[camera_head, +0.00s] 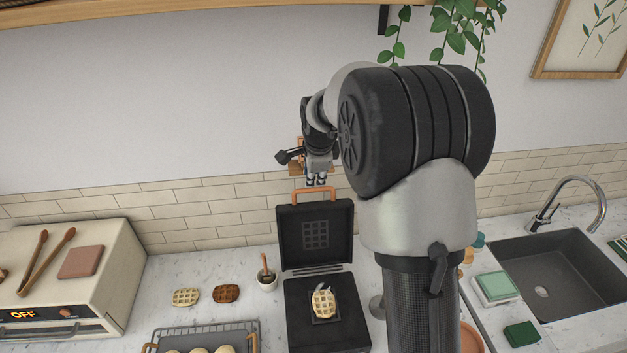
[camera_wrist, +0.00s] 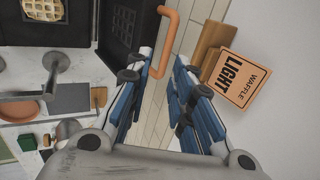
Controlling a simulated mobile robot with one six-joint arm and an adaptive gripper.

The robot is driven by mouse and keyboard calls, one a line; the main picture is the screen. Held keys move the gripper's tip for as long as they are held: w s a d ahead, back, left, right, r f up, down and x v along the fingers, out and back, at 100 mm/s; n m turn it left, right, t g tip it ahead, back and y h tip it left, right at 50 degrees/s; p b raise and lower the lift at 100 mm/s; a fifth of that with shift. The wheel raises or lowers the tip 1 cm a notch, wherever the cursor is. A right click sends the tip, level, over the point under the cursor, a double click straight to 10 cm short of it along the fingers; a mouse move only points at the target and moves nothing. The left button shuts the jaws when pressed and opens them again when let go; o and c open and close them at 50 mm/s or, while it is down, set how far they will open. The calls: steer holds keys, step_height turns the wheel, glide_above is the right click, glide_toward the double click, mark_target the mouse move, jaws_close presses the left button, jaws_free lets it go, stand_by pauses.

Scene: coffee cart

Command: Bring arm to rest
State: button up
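My gripper (camera_head: 316,182) is up in front of the tiled wall, just above the orange handle (camera_head: 315,191) of the open waffle iron in the head view. In the wrist view my gripper (camera_wrist: 164,60) has its two blue-padded fingers apart, with nothing held between them. The orange handle (camera_wrist: 171,35) shows close by the fingertips there; I cannot tell whether they touch. The waffle iron's black lid (camera_head: 316,237) stands upright. A pale waffle (camera_head: 323,304) lies on its lower plate, and that waffle also shows in the wrist view (camera_wrist: 42,8).
An orange card reading "WAFFLE LIGHT" (camera_wrist: 242,80) stands behind the lid. An oven (camera_head: 75,265) with tongs on top, two waffles (camera_head: 186,297) (camera_head: 226,293), a small cup (camera_head: 267,281) and a tray (camera_head: 205,331) are left. A sink (camera_head: 545,280) is right. Plants hang above.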

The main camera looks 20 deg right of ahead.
steer(key=shift+s, duration=0.1)
stand_by(0.4)
steer(key=s+a+f+n+b, duration=0.25)
steer(key=s+n+b, duration=0.3)
steer(key=s, duration=0.35)
steer(key=s+a+f+n+b, duration=0.2)
steer(key=s+a+n+b, duration=0.3)
steer(key=s, duration=0.4)
steer(key=s+a+f+n+b, duration=0.2)
steer(key=s+n+b, duration=0.2)
steer(key=s+b, duration=0.4)
steer(key=s+a+f+n+y+b, duration=0.1)
steer(key=s+f+n+b, duration=0.3)
steer(key=s, duration=0.8)
step_height(320, 180, down, 4)
steer(key=shift+a+f+n+b, duration=0.3)
steer(key=shift+a+n, duration=0.2)
steer(key=shift+n, duration=0.55)
